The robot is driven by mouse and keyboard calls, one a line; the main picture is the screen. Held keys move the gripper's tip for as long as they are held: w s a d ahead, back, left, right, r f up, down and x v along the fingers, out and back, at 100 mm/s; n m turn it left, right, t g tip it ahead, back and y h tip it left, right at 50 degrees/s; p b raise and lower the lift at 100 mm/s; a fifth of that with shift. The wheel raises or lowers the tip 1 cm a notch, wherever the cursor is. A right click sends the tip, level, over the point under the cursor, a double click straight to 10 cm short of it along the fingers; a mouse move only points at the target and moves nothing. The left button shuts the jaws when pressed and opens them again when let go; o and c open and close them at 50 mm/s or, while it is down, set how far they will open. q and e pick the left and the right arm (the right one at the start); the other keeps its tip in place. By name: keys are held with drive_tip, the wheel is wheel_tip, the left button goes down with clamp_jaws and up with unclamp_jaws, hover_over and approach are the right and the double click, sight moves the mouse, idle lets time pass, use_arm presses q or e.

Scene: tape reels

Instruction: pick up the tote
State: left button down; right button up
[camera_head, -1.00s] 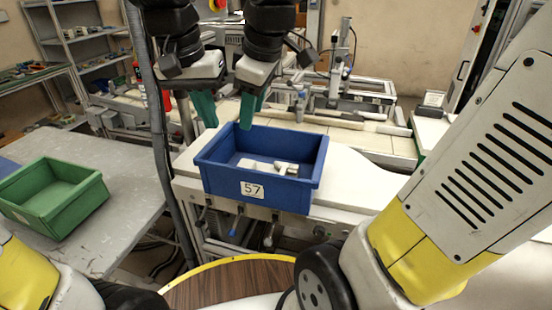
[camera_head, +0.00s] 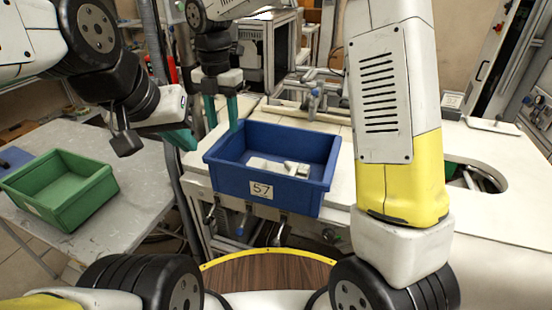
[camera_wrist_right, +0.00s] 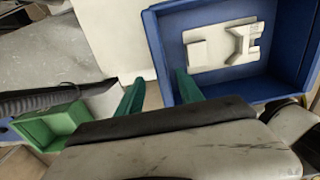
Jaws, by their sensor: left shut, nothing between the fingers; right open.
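The blue tote (camera_head: 286,188) with a "57" label stands upright on the white worktop, with white parts (camera_head: 280,167) lying inside. It also shows in the right wrist view (camera_wrist_right: 154,45). My right gripper (camera_head: 221,118) is open at the tote's far left corner, fingers pointing down. In the right wrist view the right gripper (camera_wrist_right: 158,92) has one finger outside the tote's wall and the other overlapping its inside; contact cannot be told. My left gripper (camera_head: 182,139) is shut and empty, left of the tote and apart from it.
A green tote (camera_head: 62,205) stands on the grey table (camera_head: 135,185) at the left. A dark upright post (camera_head: 178,200) stands between table and worktop. Bench equipment (camera_head: 310,95) is behind the blue tote. Bare worktop lies right of the tote.

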sight(225, 135)
drive_tip(key=f, duration=0.4)
drive_tip(key=shift+s+f, duration=0.2)
drive_tip(key=shift+f, duration=0.2)
clamp_jaws()
drive_tip(key=shift+r, duration=0.1)
idle(0.9)
